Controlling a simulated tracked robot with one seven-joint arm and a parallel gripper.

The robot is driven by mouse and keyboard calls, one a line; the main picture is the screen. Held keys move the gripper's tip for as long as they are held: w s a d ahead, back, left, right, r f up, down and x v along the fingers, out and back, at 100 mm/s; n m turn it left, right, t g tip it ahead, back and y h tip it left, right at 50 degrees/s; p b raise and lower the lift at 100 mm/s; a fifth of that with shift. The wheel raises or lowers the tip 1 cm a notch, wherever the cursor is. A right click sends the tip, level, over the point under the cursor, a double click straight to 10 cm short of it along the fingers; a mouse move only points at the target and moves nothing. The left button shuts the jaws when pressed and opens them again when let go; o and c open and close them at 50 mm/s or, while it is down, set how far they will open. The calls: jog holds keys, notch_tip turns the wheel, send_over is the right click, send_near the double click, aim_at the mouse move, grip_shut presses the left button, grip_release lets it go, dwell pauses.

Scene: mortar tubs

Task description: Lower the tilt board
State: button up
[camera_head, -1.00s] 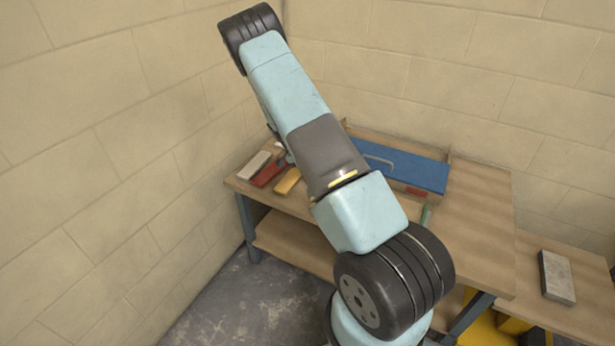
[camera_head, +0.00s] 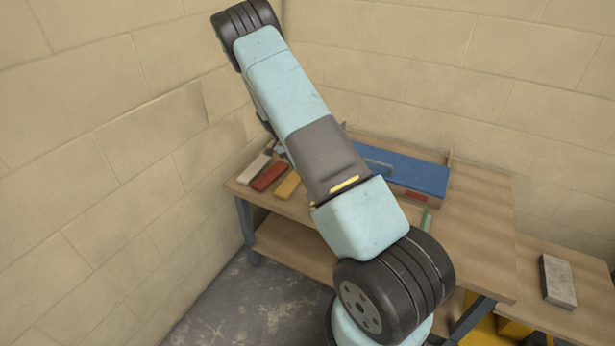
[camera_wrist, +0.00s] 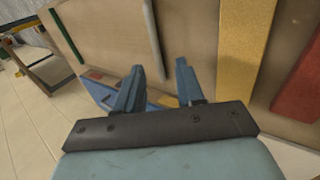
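The blue board (camera_head: 405,170), which I take to be the tilt board, is at the back of the wooden bench, with a grey bar handle (camera_head: 379,163) near its left end. My arm hides part of its left side. I cannot tell its exact tilt. In the wrist view, part of the blue board (camera_wrist: 97,91) shows beyond the fingers, partly hidden by them. My gripper (camera_wrist: 158,86) is open, with nothing seen between its two blue-grey fingers. It appears apart from the board.
White, red (camera_head: 269,175) and yellow (camera_head: 288,184) blocks lie at the bench's left end; the yellow (camera_wrist: 242,50) and red (camera_wrist: 301,85) ones are close in the wrist view. A green strip (camera_head: 425,219) lies before the board. A grey block (camera_head: 557,280) rests on a lower right surface. Walls stand close behind and left.

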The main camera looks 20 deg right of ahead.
jog(key=v, duration=0.7)
jog(key=shift+w+r, duration=0.1)
jog(key=s+a+r+n+t+y, duration=0.15)
jog(key=s+r, duration=0.35)
jog(key=r, duration=0.5)
jog(key=s+a+r+n+t+y, duration=0.1)
jog(key=s+r+n+t, duration=0.1)
jog(key=s+r, duration=0.55)
jog(key=s+a+r+n+t+y, duration=0.1)
jog(key=s+a+r+t, duration=0.15)
jog(key=r, duration=0.95)
jog(key=s+a+r+n+t, duration=0.1)
jog(key=s+r+n+t, duration=0.1)
jog(key=s, duration=1.1)
jog(key=s+a+r+n+t, duration=0.2)
jog(key=s+r+n+t, duration=0.1)
jog(key=s, duration=1)
notch_tip(320, 180, up, 2)
jog(key=shift+r+n+y, duration=0.1)
jog(key=shift+n+y, duration=0.25)
jog(key=shift+n, duration=0.1)
